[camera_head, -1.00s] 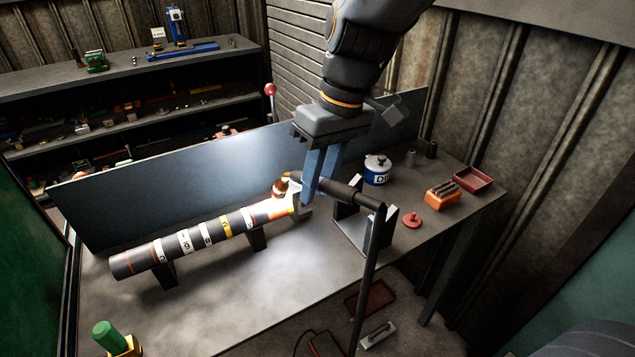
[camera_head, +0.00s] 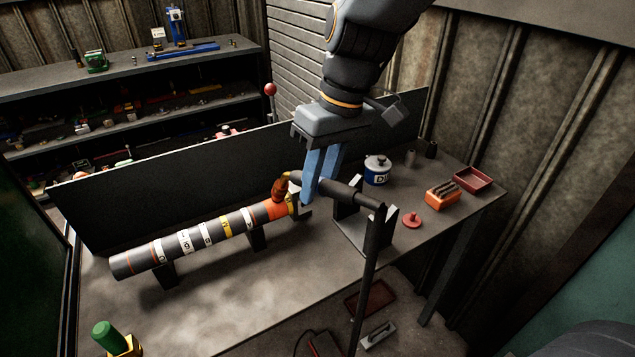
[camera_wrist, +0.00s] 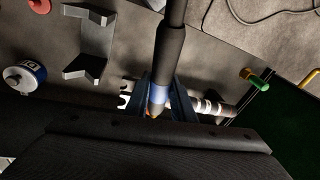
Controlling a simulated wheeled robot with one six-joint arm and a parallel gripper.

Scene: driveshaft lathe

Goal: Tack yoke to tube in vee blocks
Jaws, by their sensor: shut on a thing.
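My gripper (camera_head: 318,190) is shut on the dark handle of a welding torch (camera_head: 352,193). The torch's bent orange-brown neck and nozzle (camera_head: 281,187) reach down to the right end of the tube. The dark tube (camera_head: 190,242), with several white, yellow and orange bands, lies across two dark vee blocks (camera_head: 168,276) (camera_head: 257,241). The yoke (camera_head: 303,210) is at the tube's right end, partly hidden by my fingers. In the wrist view the yoke's pale fork (camera_wrist: 124,93) shows left of my fingers; the seam at the nozzle tip is hidden.
An empty dark block (camera_head: 350,230) stands right of the yoke, under the torch handle. A blue-white can (camera_head: 377,170), red knob (camera_head: 412,220), orange holder (camera_head: 442,195) and red tray (camera_head: 473,180) are at right. A dark screen (camera_head: 170,195) runs behind.

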